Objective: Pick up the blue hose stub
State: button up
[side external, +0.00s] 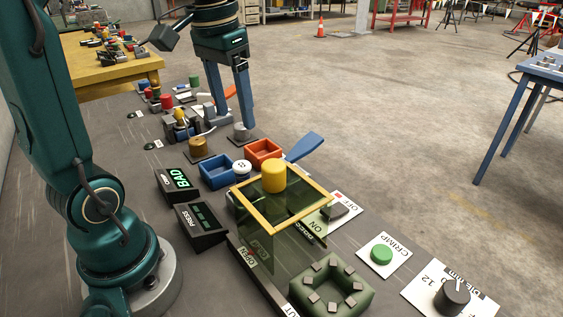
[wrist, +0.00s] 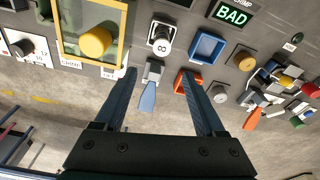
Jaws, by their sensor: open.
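I cannot single out a blue hose stub for sure. Small blue pieces (side external: 181,132) show in a cluster of mixed parts at the back left of the bench, too small to name. My gripper (side external: 235,120) is open and points down, just right of that cluster. In the wrist view the fingers (wrist: 157,74) stand apart with nothing held between them. Below them show a grey switch with a blue paddle lever (wrist: 148,96) and an orange bin (wrist: 187,82). The cluster (wrist: 278,92) lies to the right of the fingers there.
A grey cylinder (side external: 241,132) and a brass cylinder (side external: 196,148) stand near my gripper. A blue bin (side external: 216,172) and a white knob (side external: 242,167) are in front. A clear yellow-rimmed guard (side external: 283,228) with a yellow cylinder (side external: 272,176) and black display boxes (side external: 177,180) rise nearby.

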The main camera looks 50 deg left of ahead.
aim_at(241, 166)
notch_tip(241, 166, down, 10)
jog(key=shift+a+r, duration=0.15)
jog(key=shift+r, duration=0.05)
jog(key=shift+w+a+f, duration=0.1)
jog(key=shift+w+f, duration=0.1)
jog(key=shift+f, duration=1.2)
jog(key=shift+w+f, duration=0.15)
jog(key=shift+f, duration=1.25)
grip_shut()
